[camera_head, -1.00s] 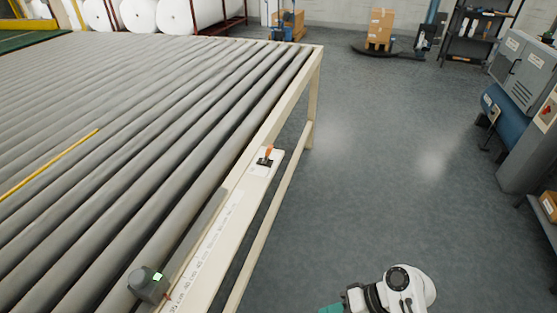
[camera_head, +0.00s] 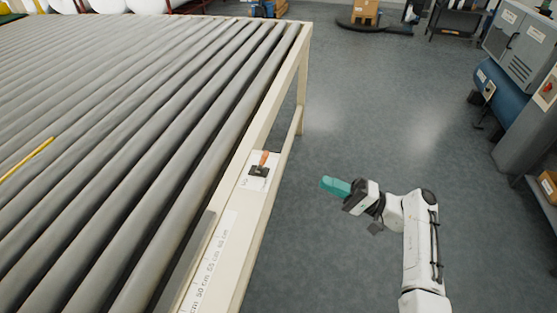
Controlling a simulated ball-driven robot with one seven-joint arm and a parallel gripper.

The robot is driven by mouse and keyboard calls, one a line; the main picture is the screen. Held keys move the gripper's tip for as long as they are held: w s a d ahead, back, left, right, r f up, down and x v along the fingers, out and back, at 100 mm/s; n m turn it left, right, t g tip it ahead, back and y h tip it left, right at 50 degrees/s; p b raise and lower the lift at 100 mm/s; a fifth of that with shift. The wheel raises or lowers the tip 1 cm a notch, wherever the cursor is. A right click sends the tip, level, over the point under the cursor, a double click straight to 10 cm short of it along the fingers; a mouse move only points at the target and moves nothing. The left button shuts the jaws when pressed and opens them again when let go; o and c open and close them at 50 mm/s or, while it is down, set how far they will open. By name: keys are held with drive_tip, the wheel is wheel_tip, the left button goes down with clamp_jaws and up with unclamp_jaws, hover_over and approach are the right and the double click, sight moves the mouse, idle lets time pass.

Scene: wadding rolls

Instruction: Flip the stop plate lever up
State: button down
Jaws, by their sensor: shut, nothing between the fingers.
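The stop plate lever (camera_head: 263,158) has an orange handle and a dark base. It sits on a white label plate (camera_head: 257,181) on the side rail of the roller table. The handle points up and slightly right in the picture; I cannot tell its exact position. My gripper (camera_head: 328,184) has teal fingers, which are shut with nothing between them. It hangs over the floor to the right of the lever, apart from it, pointing left toward the rail.
The roller table (camera_head: 285,95) with grey rollers fills the left side. A ruler strip (camera_head: 212,262) runs along its near rail. A yellow bar (camera_head: 27,165) lies on the rollers. The grey floor is clear between the table and the blue tank (camera_head: 505,98) at right.

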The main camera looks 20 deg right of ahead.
sight(262, 163)
drive_tip(key=shift+w, duration=0.1)
drive_tip(key=p+x, duration=0.4)
drive_tip(key=x, duration=1)
drive_tip(key=shift+a, duration=0.1)
